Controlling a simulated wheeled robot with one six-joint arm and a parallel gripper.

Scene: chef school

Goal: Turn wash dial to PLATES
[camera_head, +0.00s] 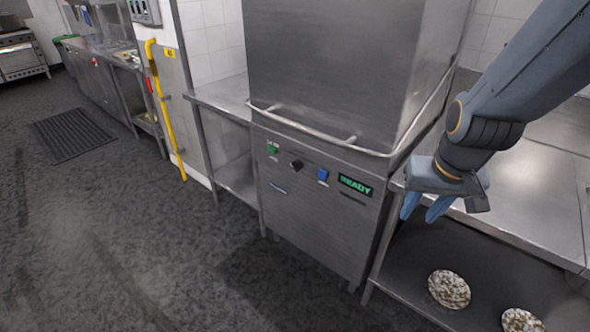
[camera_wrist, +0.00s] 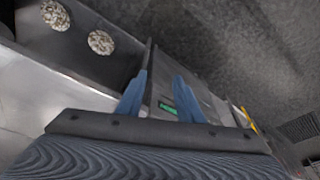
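The dishwasher (camera_head: 315,230) is a steel hood machine with its control panel on the front below a curved handle bar. The black wash dial (camera_head: 297,165) sits on the panel between a green button (camera_head: 272,149) and a blue button (camera_head: 323,175). A green READY display (camera_head: 355,186) is to their right; it also shows in the wrist view (camera_wrist: 167,108). The dial's labels are too small to read. My gripper (camera_head: 424,212) hangs to the right of the panel, apart from it, over the side table's edge. Its blue fingers (camera_wrist: 157,100) are spread with nothing between them.
A steel side table (camera_head: 545,150) stands right of the dishwasher, with two speckled round items (camera_head: 449,289) on its lower shelf. The handle bar (camera_head: 320,138) juts out above the panel. A yellow pole (camera_head: 166,110) leans at the left. The floor (camera_head: 110,240) in front is clear.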

